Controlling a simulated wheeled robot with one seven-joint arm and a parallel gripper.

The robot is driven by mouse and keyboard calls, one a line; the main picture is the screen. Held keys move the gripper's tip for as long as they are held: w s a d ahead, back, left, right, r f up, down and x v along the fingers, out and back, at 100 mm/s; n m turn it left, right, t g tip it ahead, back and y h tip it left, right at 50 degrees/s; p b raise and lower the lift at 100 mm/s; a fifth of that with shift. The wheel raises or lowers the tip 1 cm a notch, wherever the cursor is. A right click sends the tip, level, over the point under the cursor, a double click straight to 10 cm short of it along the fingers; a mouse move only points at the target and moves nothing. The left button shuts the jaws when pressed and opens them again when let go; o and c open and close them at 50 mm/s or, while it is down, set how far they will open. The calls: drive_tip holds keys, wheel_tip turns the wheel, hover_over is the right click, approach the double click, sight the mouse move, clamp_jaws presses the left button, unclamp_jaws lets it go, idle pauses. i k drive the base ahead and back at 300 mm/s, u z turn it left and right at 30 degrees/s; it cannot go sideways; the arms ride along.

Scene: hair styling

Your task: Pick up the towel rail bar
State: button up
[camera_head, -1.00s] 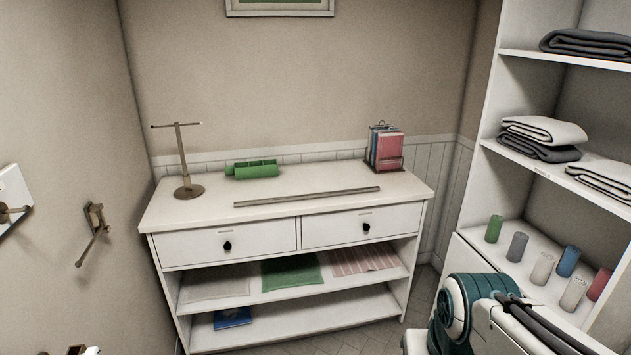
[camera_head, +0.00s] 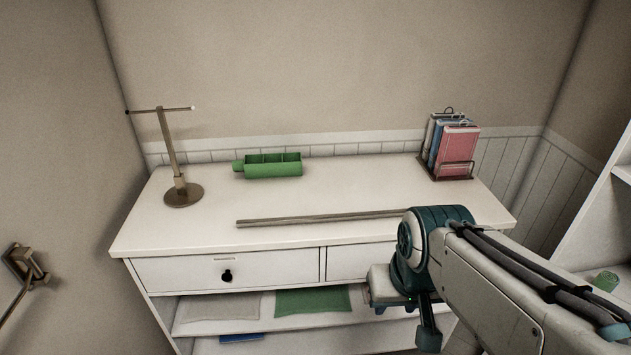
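The towel rail bar (camera_head: 310,219) is a long, thin, grey-brown rod. It lies flat near the front edge of the white dresser top (camera_head: 215,225), roughly parallel to that edge. Its right end meets the outline of my arm in the picture, and may be partly hidden by it. My arm reaches in from the lower right, with a teal joint in front of the dresser's right half. My gripper (camera_head: 405,325) seems to be the teal and white end part below that joint, in front of the drawers and apart from the bar.
A brown T-shaped stand (camera_head: 173,165) is at the dresser's left. A green compartment holder (camera_head: 270,165) lies behind the bar. A rack of books (camera_head: 453,150) stands at the back right. A wall fixture (camera_head: 25,270) is at left. The dresser top around the bar is mostly clear.

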sight(394, 212)
drive_tip(key=u, duration=0.05)
drive_tip(key=i, duration=0.25)
drive_tip(key=u, duration=0.05)
drive_tip(key=k, duration=1.2)
drive_tip(key=z, duration=0.7)
drive_tip(key=i, duration=1.45)
drive_tip(key=u, duration=0.95)
drive_tip(key=i, duration=0.35)
drive_tip(key=u, duration=0.35)
